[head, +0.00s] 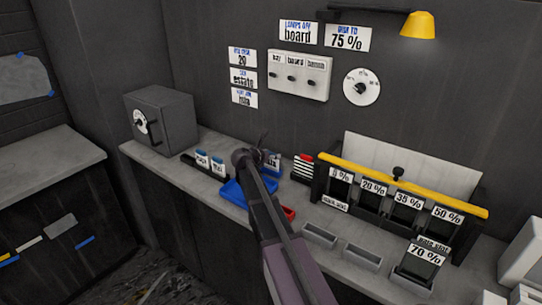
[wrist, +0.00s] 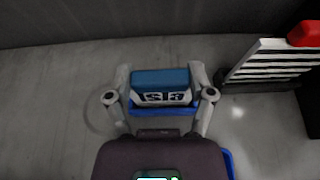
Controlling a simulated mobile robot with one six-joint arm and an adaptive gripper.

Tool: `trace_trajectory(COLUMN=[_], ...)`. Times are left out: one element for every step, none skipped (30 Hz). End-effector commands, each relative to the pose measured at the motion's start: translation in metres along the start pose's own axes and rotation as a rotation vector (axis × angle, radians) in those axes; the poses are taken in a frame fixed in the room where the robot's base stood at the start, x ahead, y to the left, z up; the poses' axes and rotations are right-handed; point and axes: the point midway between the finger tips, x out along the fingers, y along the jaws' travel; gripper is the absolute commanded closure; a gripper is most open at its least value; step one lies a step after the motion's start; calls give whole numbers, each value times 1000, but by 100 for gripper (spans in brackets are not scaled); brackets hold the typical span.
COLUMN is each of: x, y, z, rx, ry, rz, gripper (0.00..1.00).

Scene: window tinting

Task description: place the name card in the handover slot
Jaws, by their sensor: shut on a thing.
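My gripper (wrist: 159,97) is shut on a name card (wrist: 162,86) with a blue top and a white face with dark letters, partly readable as "sla". The card sits upright between the two fingers. In the head view my gripper (head: 257,155) is over the counter, and the card (head: 273,158) shows just to its right, partly hidden. I cannot tell for certain which holder is the handover slot.
A striped stack with a red top (head: 303,166) stands right of the card. Farther right is a yellow-railed rack (head: 400,187) of percentage samples. A grey safe (head: 172,118) stands left.

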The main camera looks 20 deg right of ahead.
Motion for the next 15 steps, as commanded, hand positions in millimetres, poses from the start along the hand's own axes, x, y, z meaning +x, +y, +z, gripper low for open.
trace_trajectory(x=[0,1,1,1,1,1,1,1,1,1,1,1,1,1,1], y=[0,0,0,0,0,0,0,0,0,0,0,0,0,0,0], z=[-1,-2,-3,-4,-3,-3,-3,-3,-3,-3,-3,-3,-3,-3,-3], rx=[0,0,0,0,0,0,0,0,0,0,0,0,0,0,0], ry=[0,0,0,0,0,0,0,0,0,0,0,0,0,0,0], rz=[0,0,0,0,0,0,0,0,0,0,0,0,0,0,0], gripper=[69,69,69,69,25,13,4,0,0,0,0,0,0,0,0])
